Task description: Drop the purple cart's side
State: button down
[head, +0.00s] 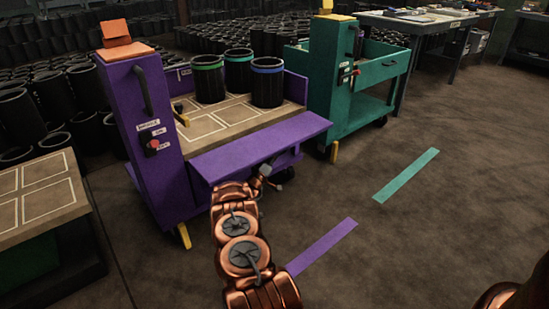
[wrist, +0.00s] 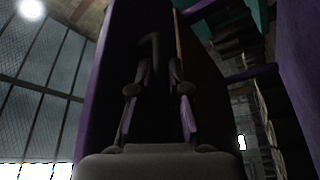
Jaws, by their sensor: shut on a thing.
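The purple cart (head: 168,183) stands left of centre in the head view, with several green- and blue-banded black sleeves (head: 267,86) on its deck. Its near side panel (head: 255,146) leans outward, well away from upright, and does not hang straight down. My gripper (head: 263,172) is at the panel's outer lower edge, partly hidden by my arm. In the wrist view my gripper (wrist: 157,105) has its fingers on either side of a dark bar, apparently a handle (wrist: 153,65), with dark purple surfaces around it. Shadow hides the exact contact.
A teal cart (head: 335,105) stands to the right behind. A low table (head: 45,205) is at the left. Sleeves crowd the floor at the back. Purple (head: 322,246) and teal (head: 406,175) strips mark the floor. The floor at the right is open.

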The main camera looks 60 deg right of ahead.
aim_at(276, 152)
jog(key=shift+s+a+r+n+t+y+p, duration=0.1)
jog(key=shift+s+r+n+t+y+p, duration=0.1)
jog(key=shift+r+n+p, duration=0.65)
jog(key=shift+s+r+n+t+y+p, duration=0.2)
jog(key=shift+r+n+p, duration=0.35)
jog(key=shift+p, duration=0.45)
jog(key=c, duration=1.1)
grip_release()
jog(key=shift+c, duration=0.2)
jog(key=s+a+f, duration=0.1)
jog(key=a, duration=1)
jog(key=shift+a+f, duration=0.4)
jog(key=a+f+b, duration=0.1)
jog(key=a+f, duration=0.1)
jog(key=a, duration=0.6)
jog(key=shift+s+a+b, duration=0.25)
jog(key=shift+a+b, duration=0.1)
